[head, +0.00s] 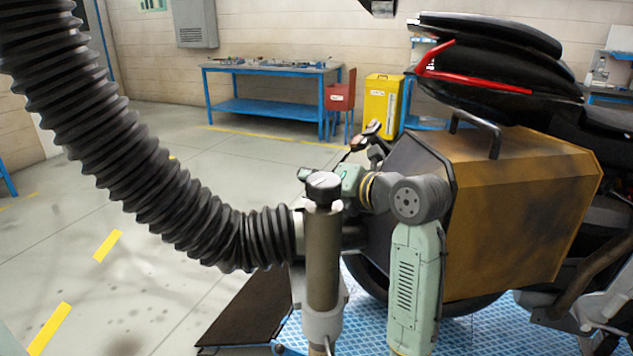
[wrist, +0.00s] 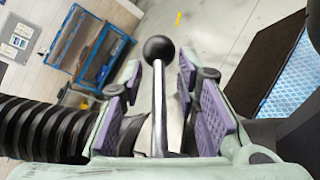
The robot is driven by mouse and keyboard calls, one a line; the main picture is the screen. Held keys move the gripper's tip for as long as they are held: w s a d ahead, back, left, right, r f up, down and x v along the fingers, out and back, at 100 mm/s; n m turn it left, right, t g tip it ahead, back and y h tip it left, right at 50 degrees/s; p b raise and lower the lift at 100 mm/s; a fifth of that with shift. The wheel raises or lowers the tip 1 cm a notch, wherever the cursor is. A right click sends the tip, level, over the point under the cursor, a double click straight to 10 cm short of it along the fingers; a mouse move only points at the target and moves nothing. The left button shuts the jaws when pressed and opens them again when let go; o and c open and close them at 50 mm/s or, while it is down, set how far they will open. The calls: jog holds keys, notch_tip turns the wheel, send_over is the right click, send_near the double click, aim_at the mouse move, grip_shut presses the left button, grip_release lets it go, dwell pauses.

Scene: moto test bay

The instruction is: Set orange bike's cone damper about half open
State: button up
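The damper lever is a bright metal rod with a black ball knob (wrist: 158,49) in the wrist view. My gripper (wrist: 165,80) is open, with its purple-padded fingers on either side of the rod. A gap shows between rod and pads, and nothing is gripped. The orange bike (head: 525,215) stands at the right in the head view, its boxy orange-brown side case facing me. A thick black ribbed hose (head: 150,185) ends at a pale collar beside the bike's rear. My arm hides most of that end, so the cone and damper angle cannot be told.
A blue workbench (head: 265,108), a red box (head: 340,97) and a yellow bin (head: 382,105) stand near the back wall. A dark ramp (head: 255,308) and blue patterned platform (head: 470,325) lie under the bike. The floor at left is open below the hose.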

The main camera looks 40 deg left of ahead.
jog(key=shift+d, duration=0.1)
jog(key=v, duration=1.2)
